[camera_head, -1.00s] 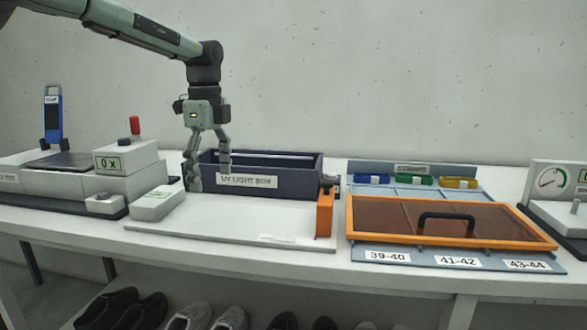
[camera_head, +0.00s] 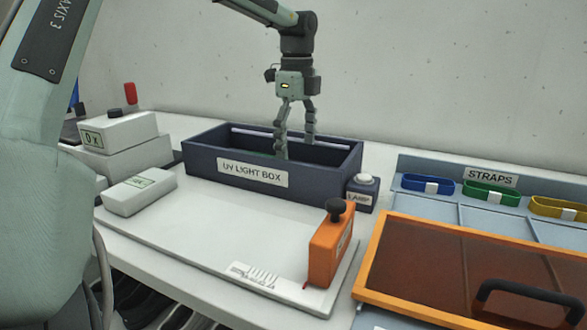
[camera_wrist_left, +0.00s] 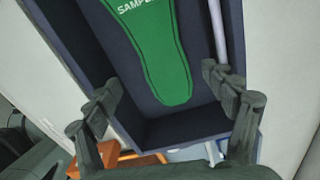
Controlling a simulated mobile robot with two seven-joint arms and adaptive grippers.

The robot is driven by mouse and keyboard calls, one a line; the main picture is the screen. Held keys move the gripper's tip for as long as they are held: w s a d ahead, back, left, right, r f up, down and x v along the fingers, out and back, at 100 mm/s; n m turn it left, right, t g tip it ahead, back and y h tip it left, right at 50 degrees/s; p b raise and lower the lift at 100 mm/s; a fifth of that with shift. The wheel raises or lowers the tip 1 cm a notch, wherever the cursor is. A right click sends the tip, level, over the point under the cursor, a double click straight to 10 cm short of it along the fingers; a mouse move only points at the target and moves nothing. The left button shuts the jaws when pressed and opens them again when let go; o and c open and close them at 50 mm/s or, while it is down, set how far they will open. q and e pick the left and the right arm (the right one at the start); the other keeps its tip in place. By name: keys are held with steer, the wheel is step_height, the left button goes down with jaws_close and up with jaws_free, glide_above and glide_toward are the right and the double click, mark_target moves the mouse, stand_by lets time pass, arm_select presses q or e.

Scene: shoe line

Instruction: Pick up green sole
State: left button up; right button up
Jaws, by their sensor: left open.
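The green sole (camera_wrist_left: 158,52), printed with white letters that begin "SAMPL", lies inside the dark blue UV light box (camera_head: 196,160). In the left wrist view its narrow rounded end points toward the gripper, and its far end is cut off by the frame's top edge. In the head view the box's front wall hides most of the box floor. My left gripper (camera_head: 296,147) points down into the box with its fingers spread. In the left wrist view the open fingers (camera_wrist_left: 170,92) are on either side of the sole's narrow end, apart from it. My right gripper is not in view.
A lamp button (camera_head: 362,190) stands at the box's right end. An orange block with a black knob (camera_head: 332,248) stands on the white board (camera_head: 210,215). An orange-framed lid (camera_head: 440,265) and straps tray (camera_head: 470,215) are at right. White devices (camera_head: 120,135) stand left.

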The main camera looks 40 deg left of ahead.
arm_select(q)
steer(key=f, duration=0.4)
steer(key=shift+w+f+p, duration=0.3)
steer(key=shift+f, duration=0.05)
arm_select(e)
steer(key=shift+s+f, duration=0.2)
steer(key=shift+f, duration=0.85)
arm_select(q)
steer(key=c, duration=1.4)
